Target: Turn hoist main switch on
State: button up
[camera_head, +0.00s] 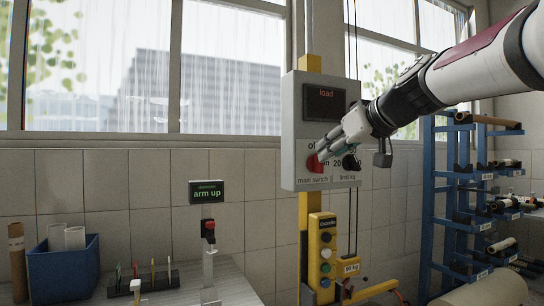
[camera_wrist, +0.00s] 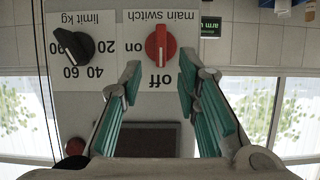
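The red main switch knob (camera_head: 314,162) is on the lower left of a grey control box (camera_head: 288,130). In the wrist view, which is upside down, the red knob (camera_wrist: 160,47) has its grip vertical, in line with the "off" label; "on" is to one side. My gripper (camera_head: 324,148) is in front of the box by the knob and partly hides the labels. In the wrist view my gripper (camera_wrist: 158,72) has its green-padded fingers spread apart with nothing between them. The tips seem just short of the knob; contact cannot be told.
A black limit dial (camera_wrist: 73,46) is beside the red knob. The box has a "load" display (camera_head: 326,101). A yellow pendant (camera_head: 321,258) with several buttons hangs below. A blue rack (camera_head: 428,200) with rolls stands right. A bench (camera_head: 235,290) with a blue bin (camera_head: 62,275) is left.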

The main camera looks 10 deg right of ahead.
aim_at(318, 163)
jog(key=x, duration=0.4)
jog(key=shift+w+f, duration=0.15)
jog(key=shift+w, duration=0.05)
grip_shut()
